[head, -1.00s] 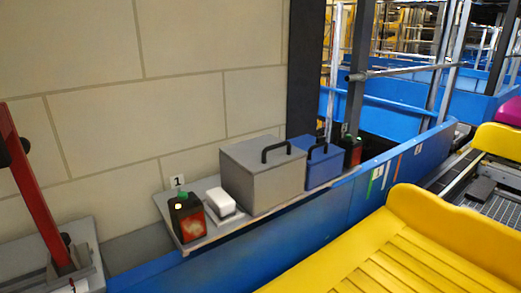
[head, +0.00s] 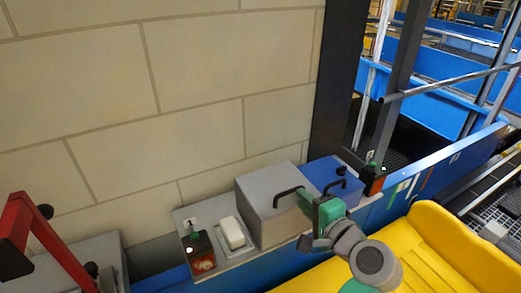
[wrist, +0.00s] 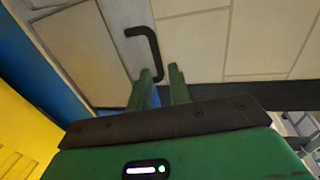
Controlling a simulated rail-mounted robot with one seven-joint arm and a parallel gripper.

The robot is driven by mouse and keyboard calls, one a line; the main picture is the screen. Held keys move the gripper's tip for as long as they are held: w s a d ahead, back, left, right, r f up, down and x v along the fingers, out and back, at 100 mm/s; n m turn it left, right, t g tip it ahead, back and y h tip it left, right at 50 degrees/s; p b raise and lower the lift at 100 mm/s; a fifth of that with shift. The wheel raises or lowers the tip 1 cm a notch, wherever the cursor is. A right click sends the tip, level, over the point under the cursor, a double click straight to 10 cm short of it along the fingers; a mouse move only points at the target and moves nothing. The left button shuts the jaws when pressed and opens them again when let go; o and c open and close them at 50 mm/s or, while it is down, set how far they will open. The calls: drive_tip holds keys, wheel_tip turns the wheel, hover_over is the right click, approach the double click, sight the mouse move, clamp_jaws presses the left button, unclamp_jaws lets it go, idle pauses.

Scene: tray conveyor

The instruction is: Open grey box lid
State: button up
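The grey box (head: 262,222) stands on the shelf against the wall, its lid closed. A black bar handle (head: 284,194) is on the lid. My gripper (head: 306,202) is at the box's right side, close to the handle, with green fingers pointing toward it. The fingers are apart with a gap. I cannot tell whether the handle's end lies between them or just beyond.
A blue box (head: 330,172) with a black handle stands right behind the grey box. A white block (head: 232,233) and a red-and-black button box (head: 200,252) are to its left. Another button box (head: 372,180) is at the right. A yellow tray (head: 440,240) is in front.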

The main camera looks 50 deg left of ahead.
sight(286, 188)
drive_tip(key=x, duration=0.8)
drive_tip(key=shift+s+f+p, duration=0.25)
drive_tip(key=shift+p, duration=0.1)
clamp_jaws()
